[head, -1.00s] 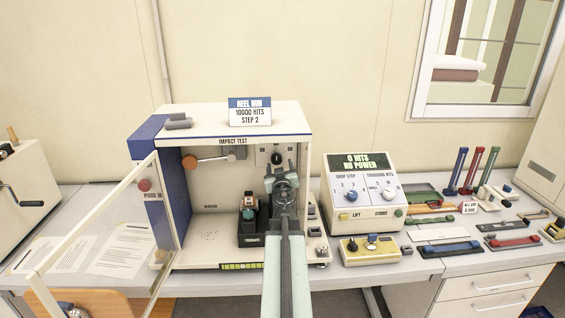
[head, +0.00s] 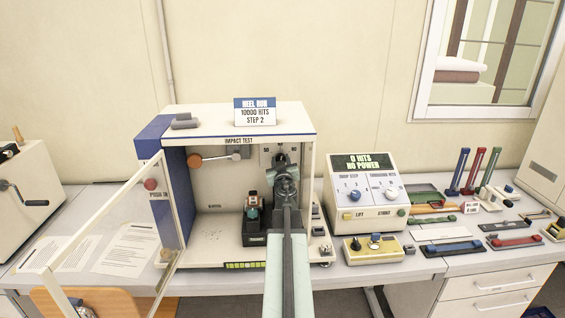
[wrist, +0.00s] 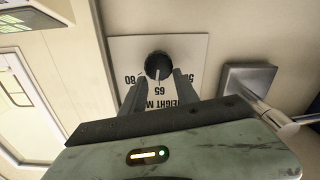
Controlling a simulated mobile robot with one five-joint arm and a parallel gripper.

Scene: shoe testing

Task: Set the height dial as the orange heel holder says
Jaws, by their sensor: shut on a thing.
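The height dial is a black round knob (wrist: 158,65) on a white plate (wrist: 193,50) marked 80, 65 and 50, upside down in the wrist view. Its pale pointer line is toward 65. My gripper (wrist: 160,82) has a finger on each side of the knob and is shut on it. In the head view my gripper (head: 287,168) hides most of the dial inside the impact test cabinet (head: 225,135). An orange piece (head: 425,209) lies on the right bench; I cannot tell whether it is the heel holder, and no writing on it is readable.
The cabinet's clear door (head: 110,225) stands open at the left. A dark clamp block (head: 254,238) stands on the cabinet floor, left of my arm. A hammer with an orange end (head: 194,160) hangs inside. The control box (head: 364,195) reads "0 HITS NO POWER".

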